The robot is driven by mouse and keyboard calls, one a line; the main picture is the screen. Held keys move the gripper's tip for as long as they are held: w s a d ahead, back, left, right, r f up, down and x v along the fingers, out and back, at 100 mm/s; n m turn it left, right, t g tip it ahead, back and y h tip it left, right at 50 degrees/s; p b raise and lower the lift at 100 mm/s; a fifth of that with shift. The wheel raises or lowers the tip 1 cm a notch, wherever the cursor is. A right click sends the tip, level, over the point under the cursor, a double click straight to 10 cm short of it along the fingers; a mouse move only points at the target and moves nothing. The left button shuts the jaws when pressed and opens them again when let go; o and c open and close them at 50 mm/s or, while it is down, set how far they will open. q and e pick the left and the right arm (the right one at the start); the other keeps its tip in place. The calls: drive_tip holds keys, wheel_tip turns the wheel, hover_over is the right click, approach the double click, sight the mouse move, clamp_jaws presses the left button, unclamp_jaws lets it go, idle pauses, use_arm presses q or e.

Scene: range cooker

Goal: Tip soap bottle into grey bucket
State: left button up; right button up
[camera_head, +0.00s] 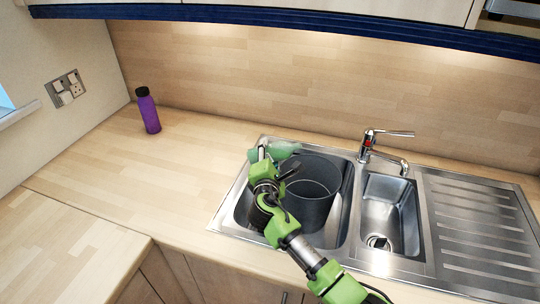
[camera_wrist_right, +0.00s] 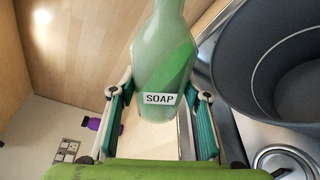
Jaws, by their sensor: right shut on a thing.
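The soap bottle (camera_head: 284,149) is translucent green and lies tilted well over in the head view, above the left rear side of the sink. It also shows in the right wrist view (camera_wrist_right: 163,55), with its SOAP label facing the camera and its top cut off by the frame edge. My right gripper (camera_head: 266,157) is shut on the bottle; its fingers flank the bottle in the wrist view (camera_wrist_right: 160,95). The grey bucket (camera_head: 314,212) stands upright in the large left basin, its mouth below and right of the bottle. My left gripper is not in view.
A purple bottle (camera_head: 149,112) stands on the wooden worktop (camera_head: 110,165) at the back left. The tap (camera_head: 368,145) rises behind the small basin (camera_head: 390,205), right of the bucket. A ribbed drainer (camera_head: 480,230) lies farther right. The left worktop is mostly clear.

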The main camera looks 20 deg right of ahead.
drive_tip(key=shift+w+a+f+m+b, duration=0.15)
drive_tip(key=shift+m+b, duration=0.25)
drive_tip(key=shift+b, duration=0.3)
drive_tip(key=shift+f+b, duration=0.1)
drive_tip(key=shift+b, duration=0.25)
idle(0.9)
drive_tip(key=shift+f+m+b, duration=0.1)
drive_tip(key=shift+m+b, duration=0.2)
drive_tip(key=shift+b, duration=0.15)
drive_tip(key=shift+a+f+m+t+b, duration=0.15)
drive_tip(key=shift+m+t+b, duration=0.15)
drive_tip(key=shift+b, duration=0.45)
drive_tip(key=shift+b, duration=0.3)
idle(0.6)
drive_tip(key=shift+w+a+f+m+t+b, duration=0.1)
drive_tip(key=shift+f+m+t+b, duration=0.4)
drive_tip(key=shift+b, duration=0.8)
drive_tip(key=shift+b, duration=0.35)
idle(0.6)
